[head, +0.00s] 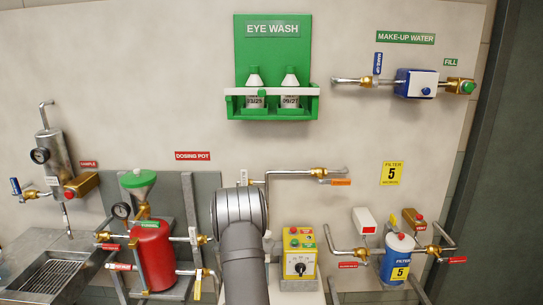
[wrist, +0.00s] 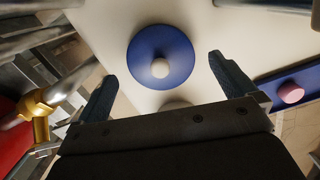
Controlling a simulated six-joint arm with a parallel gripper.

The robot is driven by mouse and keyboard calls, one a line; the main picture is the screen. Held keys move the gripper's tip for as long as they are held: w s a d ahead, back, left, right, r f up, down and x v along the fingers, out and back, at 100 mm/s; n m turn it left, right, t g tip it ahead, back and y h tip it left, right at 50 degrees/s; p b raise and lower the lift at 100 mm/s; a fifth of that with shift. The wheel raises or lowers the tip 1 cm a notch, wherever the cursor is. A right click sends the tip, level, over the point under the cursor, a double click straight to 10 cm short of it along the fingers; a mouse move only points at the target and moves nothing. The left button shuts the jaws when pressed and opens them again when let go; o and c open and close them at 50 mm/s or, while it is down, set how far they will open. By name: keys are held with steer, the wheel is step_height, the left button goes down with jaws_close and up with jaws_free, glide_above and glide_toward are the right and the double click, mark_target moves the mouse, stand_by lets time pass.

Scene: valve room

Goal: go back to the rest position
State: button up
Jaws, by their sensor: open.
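My gripper (wrist: 158,78) shows in the wrist view with its two dark fingers wide apart and nothing between them. Beyond the fingertips is a round blue disc (wrist: 143,47) with a pale knob at its centre, on a pale surface. I cannot tell how far it is from the fingers. In the head view my grey arm rises in the lower middle, and my gripper is hidden behind it.
A red dosing pot (head: 153,256) with pipes stands left of my arm. A yellow control box (head: 300,255) and a blue filter (head: 397,258) stand to the right. The green eye wash station (head: 272,45) hangs above. The wall between is mostly clear.

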steer(key=shift+w+f, duration=0.1)
steer(key=shift+f, duration=0.85)
steer(key=shift+r, duration=1.85)
steer(key=shift+f, duration=0.1)
